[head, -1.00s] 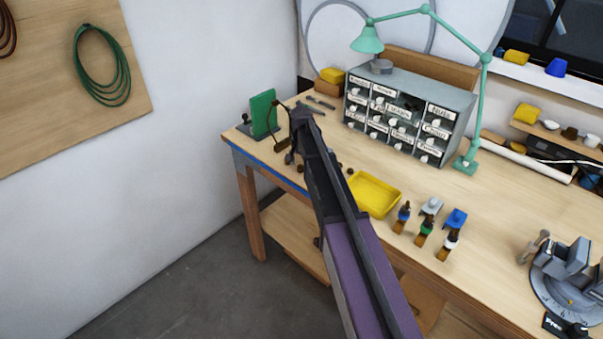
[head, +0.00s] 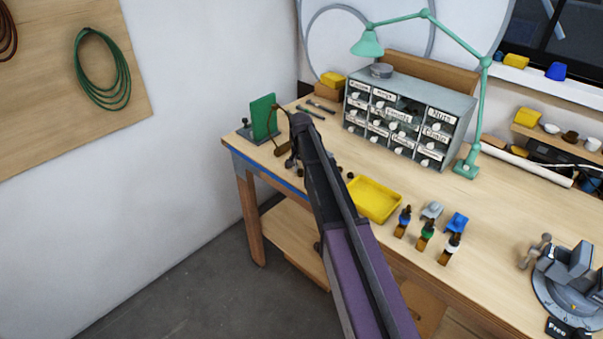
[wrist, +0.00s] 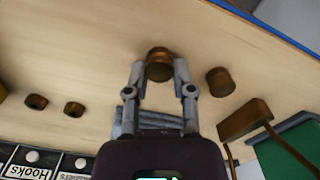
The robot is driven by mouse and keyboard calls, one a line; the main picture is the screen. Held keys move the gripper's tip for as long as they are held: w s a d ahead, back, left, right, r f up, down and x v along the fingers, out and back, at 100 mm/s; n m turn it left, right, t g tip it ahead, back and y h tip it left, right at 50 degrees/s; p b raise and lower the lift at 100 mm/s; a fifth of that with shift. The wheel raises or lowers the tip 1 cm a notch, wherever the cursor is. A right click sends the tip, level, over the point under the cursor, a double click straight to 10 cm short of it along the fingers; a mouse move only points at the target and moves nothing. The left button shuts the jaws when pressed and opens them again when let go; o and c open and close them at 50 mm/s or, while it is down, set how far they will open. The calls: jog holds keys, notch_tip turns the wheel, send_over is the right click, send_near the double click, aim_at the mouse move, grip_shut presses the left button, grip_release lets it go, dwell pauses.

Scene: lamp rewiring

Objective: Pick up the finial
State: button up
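A small dark brass, rounded knob-like piece (wrist: 160,66), which looks like the finial, lies between the fingertips in the wrist view. My gripper (wrist: 160,72) has one finger on each side of it, with the tips close to its sides. I cannot tell whether they touch or grip it, or whether it is off the table. A second brass cylinder (wrist: 220,81) of similar width stands apart, to the right of the right finger. In the head view my own arm covers most of the gripper and the piece between its fingers.
Two small brown nut-like pieces (wrist: 74,109) lie left of my gripper. A brown bracket-like part (wrist: 245,118) and a green panel (wrist: 300,150) stand close on the right. A yellow tray (head: 374,200), small bottles (head: 426,233) and a drawer cabinet (head: 408,118) occupy the bench.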

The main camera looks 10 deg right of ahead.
jog(key=shift+r, duration=0.15)
dwell(0.3)
notch_tip(320, 180, up, 4)
jog(key=p, duration=0.4)
jog(key=s, duration=1)
jog(key=s+p, duration=0.1)
jog(key=s, duration=0.5)
jog(key=shift+d+r, duration=0.2)
jog(key=shift+r, duration=0.15)
